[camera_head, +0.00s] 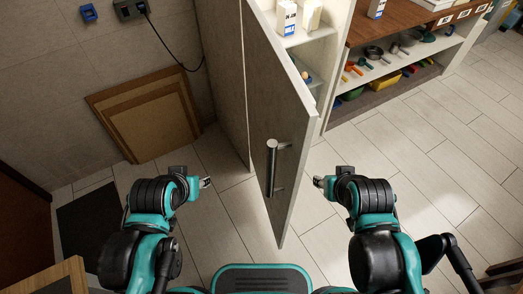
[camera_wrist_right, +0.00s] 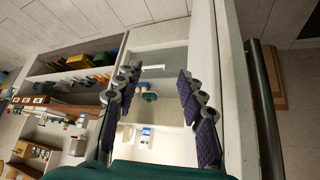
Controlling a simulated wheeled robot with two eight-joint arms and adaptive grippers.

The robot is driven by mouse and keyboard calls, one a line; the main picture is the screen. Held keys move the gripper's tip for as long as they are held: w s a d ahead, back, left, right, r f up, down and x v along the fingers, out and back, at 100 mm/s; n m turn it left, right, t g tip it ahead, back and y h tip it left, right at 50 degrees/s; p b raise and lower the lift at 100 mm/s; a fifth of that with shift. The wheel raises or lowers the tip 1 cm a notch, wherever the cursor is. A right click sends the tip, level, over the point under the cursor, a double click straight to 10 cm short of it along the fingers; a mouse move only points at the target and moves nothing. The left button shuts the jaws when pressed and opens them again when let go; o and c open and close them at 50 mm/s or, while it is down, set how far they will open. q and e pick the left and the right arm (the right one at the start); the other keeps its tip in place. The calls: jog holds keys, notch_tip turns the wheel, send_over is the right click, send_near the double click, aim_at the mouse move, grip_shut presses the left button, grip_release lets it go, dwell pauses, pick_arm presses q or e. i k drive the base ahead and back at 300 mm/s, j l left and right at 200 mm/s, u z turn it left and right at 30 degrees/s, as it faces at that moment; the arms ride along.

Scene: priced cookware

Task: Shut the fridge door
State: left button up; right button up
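The fridge door (camera_head: 283,110) is a tall grey panel standing ajar, swung toward me. Its dark bar handle (camera_head: 271,168) is on the face turned to the left. The lit fridge interior (camera_head: 305,50) shows behind the door, with cartons on white shelves. My left gripper (camera_head: 207,183) is left of the door, apart from the handle. My right gripper (camera_head: 318,182) is just right of the door's free edge. In the right wrist view its fingers (camera_wrist_right: 155,105) are spread and empty, with the door (camera_wrist_right: 237,90) and handle (camera_wrist_right: 267,110) to the right.
An open shelf unit (camera_head: 400,60) with pans and coloured utensils stands right of the fridge. Brown boards (camera_head: 145,115) lean on the left wall, and a dark mat (camera_head: 88,222) lies on the floor. The tiled floor on the right is clear.

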aim_at(283, 115)
jog(key=k+l+u, duration=0.3)
jog(key=u, duration=0.15)
jog(key=k+l+u, duration=0.3)
jog(key=u, duration=0.2)
jog(key=k, duration=0.1)
